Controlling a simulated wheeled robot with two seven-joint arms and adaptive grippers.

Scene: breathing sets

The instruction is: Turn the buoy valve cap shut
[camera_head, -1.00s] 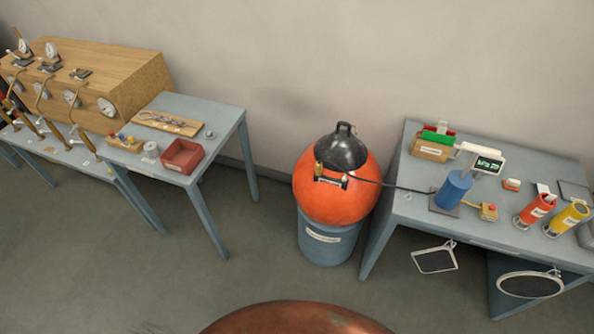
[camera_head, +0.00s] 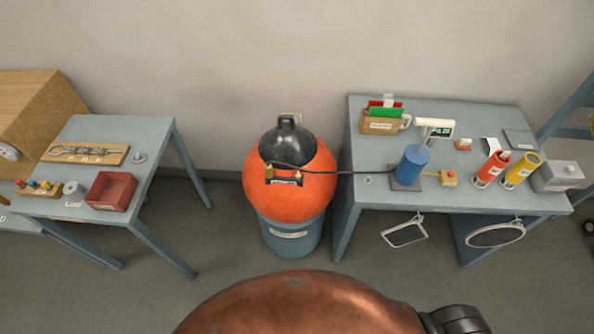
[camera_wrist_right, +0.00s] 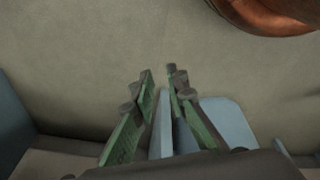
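The orange buoy (camera_head: 290,197) with a black top (camera_head: 287,146) sits on a blue drum (camera_head: 290,236) between two tables in the head view. A small brass-coloured fitting (camera_head: 268,171), which looks like the valve cap, stands on the buoy's front left. Whether it is turned shut is too small to tell. A dark hose runs from the buoy to the blue cylinder (camera_head: 413,166) on the right table. My right gripper (camera_wrist_right: 160,72) shows in the right wrist view with its green-padded fingers apart and nothing between them. It is away from the buoy. My left gripper is not in view.
The right table (camera_head: 455,203) holds a card box (camera_head: 380,126), a red tube (camera_head: 491,169), a yellow tube (camera_head: 521,171) and a grey box (camera_head: 557,177). The left table (camera_head: 125,149) holds a red tray (camera_head: 111,191). Floor in front of the drum is partly hidden by my body.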

